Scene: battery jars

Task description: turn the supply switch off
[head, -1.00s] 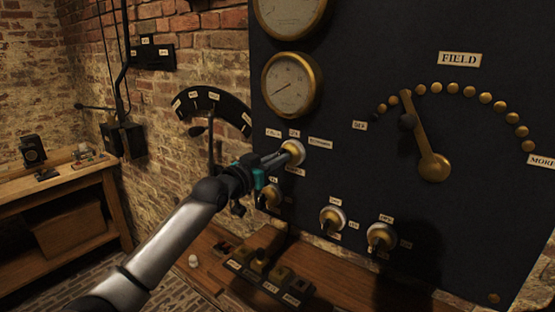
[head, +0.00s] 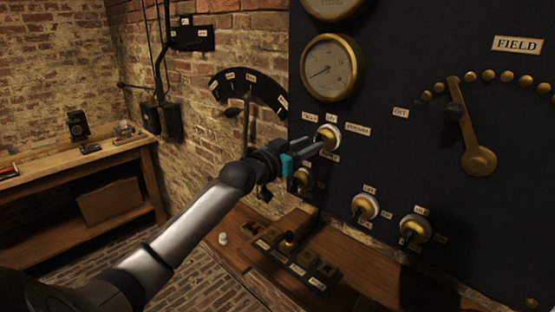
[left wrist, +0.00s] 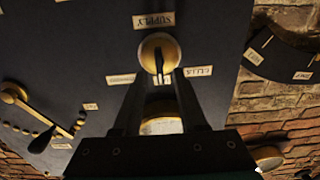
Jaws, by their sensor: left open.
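The supply switch (head: 327,137) is a round brass knob on a pale ring, on the dark panel below the lower gauge. In the left wrist view its brass face (left wrist: 158,46) shows beside the upside-down SUPPLY label (left wrist: 153,20). My left gripper (head: 322,143) is at this switch with its fingers apart. In the left wrist view the fingertips (left wrist: 158,76) lie on either side of the knob's narrow bar; whether they touch it I cannot tell. The fingers partly hide the knob in the head view, and its exact setting is unclear. My right gripper is not in view.
Other switches (head: 366,207) (head: 415,228) sit lower on the panel, one (head: 302,181) close under my gripper. The field lever (head: 470,130) is to the right. A curved starter plate (head: 250,88) is behind my gripper. A wooden bench (head: 375,262) runs below the panel.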

